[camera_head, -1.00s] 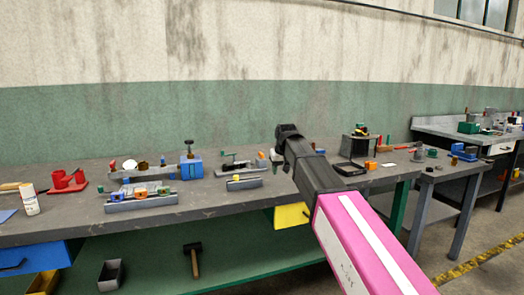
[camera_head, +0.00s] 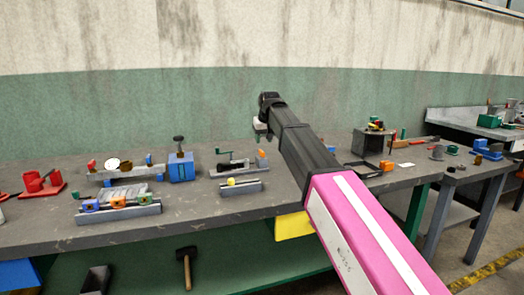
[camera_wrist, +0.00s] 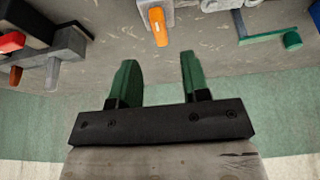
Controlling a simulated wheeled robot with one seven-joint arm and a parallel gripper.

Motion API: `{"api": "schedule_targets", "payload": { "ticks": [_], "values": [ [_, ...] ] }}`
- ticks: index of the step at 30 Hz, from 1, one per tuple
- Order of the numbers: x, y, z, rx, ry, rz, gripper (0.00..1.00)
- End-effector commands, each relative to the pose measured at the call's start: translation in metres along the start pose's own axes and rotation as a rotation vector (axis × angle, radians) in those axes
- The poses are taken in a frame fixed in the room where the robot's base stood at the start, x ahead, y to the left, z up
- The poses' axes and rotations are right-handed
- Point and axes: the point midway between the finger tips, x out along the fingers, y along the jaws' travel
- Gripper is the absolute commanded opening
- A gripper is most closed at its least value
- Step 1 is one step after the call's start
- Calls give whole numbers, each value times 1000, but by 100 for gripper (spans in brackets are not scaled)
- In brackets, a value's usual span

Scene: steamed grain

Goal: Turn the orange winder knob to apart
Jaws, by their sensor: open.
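An orange knob or lever (camera_wrist: 160,28) sits on a pale grey block in the wrist view, at the top centre. It appears to match a small orange piece (camera_head: 262,153) beside the green-cranked fixture in the head view. I cannot be sure which setting it is turned to. My gripper (camera_wrist: 158,72) is open and empty, its two green fingers spread on either side of a gap just below the knob in that view. The fingers are apart from the knob. In the head view the end of my arm is above the back of the bench.
A green crank (camera_wrist: 268,38) lies to the right in the wrist view. A grey clamp-like part (camera_wrist: 65,50) and red piece are at left. In the head view, a blue block (camera_head: 181,168) and a dark box (camera_head: 368,144) stand on the grey bench (camera_head: 200,206). The wall is close behind.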

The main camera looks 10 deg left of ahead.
Motion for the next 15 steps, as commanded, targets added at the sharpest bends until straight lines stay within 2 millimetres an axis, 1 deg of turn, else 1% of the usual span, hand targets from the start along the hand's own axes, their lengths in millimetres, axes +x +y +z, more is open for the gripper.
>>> {"api": "schedule_targets", "payload": {
  "ticks": [1,6,12,15],
  "values": [
    [11,0,0,0,-3,0,43],
    [39,0,0,0,-2,0,43],
    [60,0,0,0,-1,0,43],
    [65,0,0,0,0,0,43]
  ]
}}
